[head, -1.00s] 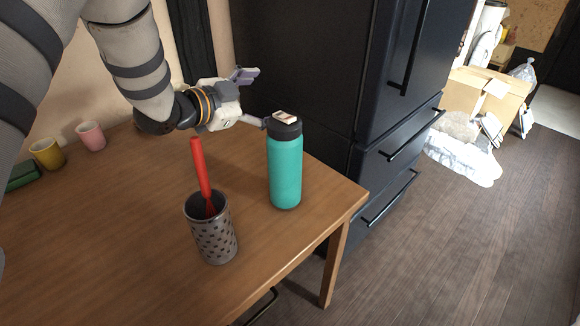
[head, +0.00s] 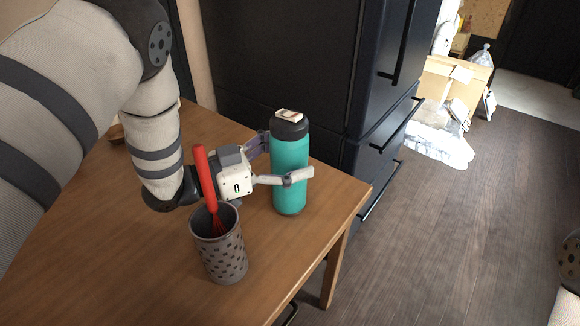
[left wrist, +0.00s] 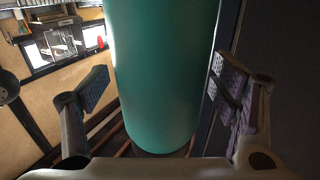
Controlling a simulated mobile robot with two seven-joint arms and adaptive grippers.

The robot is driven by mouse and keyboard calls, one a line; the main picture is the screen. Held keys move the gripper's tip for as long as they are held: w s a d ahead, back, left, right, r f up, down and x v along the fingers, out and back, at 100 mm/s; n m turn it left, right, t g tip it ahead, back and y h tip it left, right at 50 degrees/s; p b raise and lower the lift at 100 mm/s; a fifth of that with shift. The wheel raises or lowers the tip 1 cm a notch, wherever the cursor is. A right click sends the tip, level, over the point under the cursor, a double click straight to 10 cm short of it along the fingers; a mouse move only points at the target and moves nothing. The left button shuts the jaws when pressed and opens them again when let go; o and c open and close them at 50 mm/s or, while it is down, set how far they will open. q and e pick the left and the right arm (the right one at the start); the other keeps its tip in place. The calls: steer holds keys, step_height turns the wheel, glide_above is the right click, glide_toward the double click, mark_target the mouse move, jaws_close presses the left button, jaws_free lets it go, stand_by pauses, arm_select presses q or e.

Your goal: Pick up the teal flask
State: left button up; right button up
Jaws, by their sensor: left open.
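The teal flask (head: 290,178), with a black lid, stands upright on the wooden table near its right corner. It fills the middle of the left wrist view (left wrist: 165,75). In the left wrist view the flask lies between the two open fingers (left wrist: 163,88), with a gap visible on each side. The far finger is partly hidden by the flask in the head view. My right gripper is out of view.
A grey perforated holder (head: 222,258) with a red whisk (head: 207,180) stands on the table (head: 130,260), close in front of my left gripper. A dark fridge (head: 290,65) rises behind the table. Cardboard boxes (head: 455,85) lie farther back on the floor.

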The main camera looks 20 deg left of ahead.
arm_select(q)
steer(key=shift+r, duration=0.1)
steer(key=c, duration=1.7)
